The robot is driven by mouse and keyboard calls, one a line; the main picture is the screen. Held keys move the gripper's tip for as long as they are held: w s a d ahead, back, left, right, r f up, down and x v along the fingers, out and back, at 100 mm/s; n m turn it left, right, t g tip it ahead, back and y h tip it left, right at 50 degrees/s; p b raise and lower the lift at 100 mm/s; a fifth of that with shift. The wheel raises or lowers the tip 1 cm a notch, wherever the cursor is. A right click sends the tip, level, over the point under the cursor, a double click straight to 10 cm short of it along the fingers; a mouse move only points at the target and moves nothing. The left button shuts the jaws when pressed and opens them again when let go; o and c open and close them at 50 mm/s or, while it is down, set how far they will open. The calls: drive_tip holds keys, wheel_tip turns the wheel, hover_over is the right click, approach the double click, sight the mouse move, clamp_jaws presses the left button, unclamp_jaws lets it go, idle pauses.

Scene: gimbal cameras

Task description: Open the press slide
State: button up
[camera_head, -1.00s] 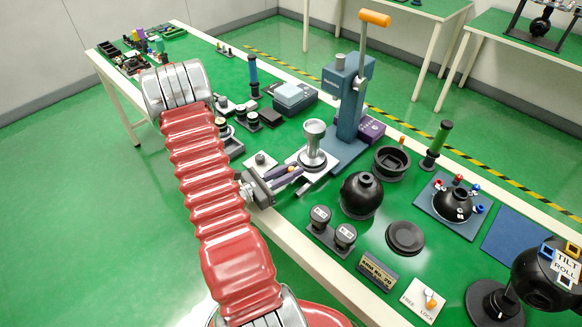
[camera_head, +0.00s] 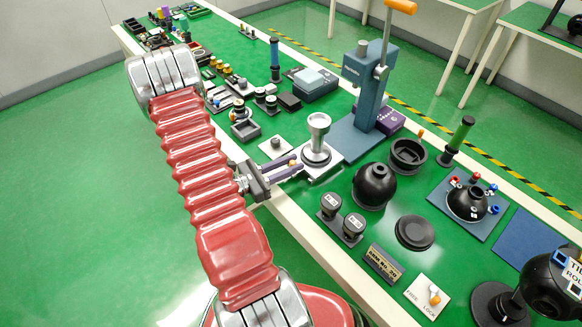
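The blue press (camera_head: 370,85) stands on the bench with its orange-handled lever raised. Its slide, a pale plate (camera_head: 328,171), sticks out from the front of the blue base towards my arm. A silver cup-shaped piece (camera_head: 317,140) stands upright on the slide. My gripper (camera_head: 293,166) is at the slide's near end, its dark fingers around a small tan part there. It appears shut on the slide's handle, though the fingers hide most of the contact.
A black sphere (camera_head: 374,186), a black ring-shaped holder (camera_head: 407,157) and two round black pieces (camera_head: 342,218) stand right of the slide. A small plate with a knob (camera_head: 276,146) is close behind my gripper. Open green floor lies left of the bench.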

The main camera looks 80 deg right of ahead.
drive_tip(key=o, duration=0.3)
drive_tip(key=shift+s, duration=0.1)
drive_tip(key=shift+o, duration=0.2)
drive_tip(key=shift+a, duration=0.1)
drive_tip(key=v, duration=1.3)
drive_tip(key=shift+w+a, duration=0.25)
drive_tip(key=shift+w, duration=0.05)
drive_tip(key=shift+f, duration=0.1)
